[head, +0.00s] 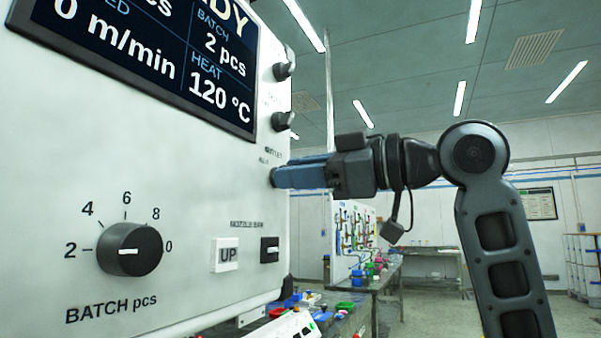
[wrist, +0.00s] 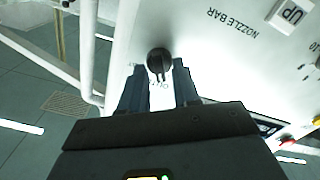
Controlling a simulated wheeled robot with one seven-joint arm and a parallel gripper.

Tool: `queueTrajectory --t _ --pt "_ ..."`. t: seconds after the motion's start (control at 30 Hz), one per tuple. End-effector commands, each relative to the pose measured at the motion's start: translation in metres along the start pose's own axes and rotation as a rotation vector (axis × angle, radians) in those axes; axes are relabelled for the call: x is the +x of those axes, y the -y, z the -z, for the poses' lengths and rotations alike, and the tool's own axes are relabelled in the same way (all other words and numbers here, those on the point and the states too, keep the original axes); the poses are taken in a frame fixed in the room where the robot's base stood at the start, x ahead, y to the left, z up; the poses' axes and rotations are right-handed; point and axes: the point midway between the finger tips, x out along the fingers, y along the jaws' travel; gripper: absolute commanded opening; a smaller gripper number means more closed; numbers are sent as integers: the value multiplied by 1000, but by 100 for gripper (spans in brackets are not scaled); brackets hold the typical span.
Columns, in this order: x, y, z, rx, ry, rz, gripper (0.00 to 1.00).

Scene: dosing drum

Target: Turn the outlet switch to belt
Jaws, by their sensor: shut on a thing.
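The white control panel (head: 180,200) fills the left of the head view. The outlet switch (wrist: 159,60) is a small round black knob on it, seen in the wrist view with a pale mark toward my gripper. A partly covered label lies between the fingers. My gripper (head: 274,178), with blue fingers, reaches the panel from the right just below the OUTLET label (head: 273,151). In the wrist view my gripper (wrist: 159,75) has one finger on each side of the knob and is shut on it. In the head view the fingers hide most of the switch; its exact setting is unclear.
Two dark knobs (head: 284,66) (head: 283,121) sit above the switch by the display (head: 160,55). Below are the BATCH dial (head: 130,249), the UP button (head: 225,254) and a black nozzle bar switch (head: 269,249). A cluttered bench (head: 375,283) stands behind, below my arm.

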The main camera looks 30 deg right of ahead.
Motion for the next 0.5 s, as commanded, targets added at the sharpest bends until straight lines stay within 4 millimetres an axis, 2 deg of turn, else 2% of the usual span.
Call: queueTrajectory --t 0.1,0.13,0.17,0.5 --pt "0 0 0 -1 0 0 1" --pt "0 0 0 -1 0 0 33" --pt "0 0 0 0 0 0 36" --pt "-6 0 0 0 0 -2 37"
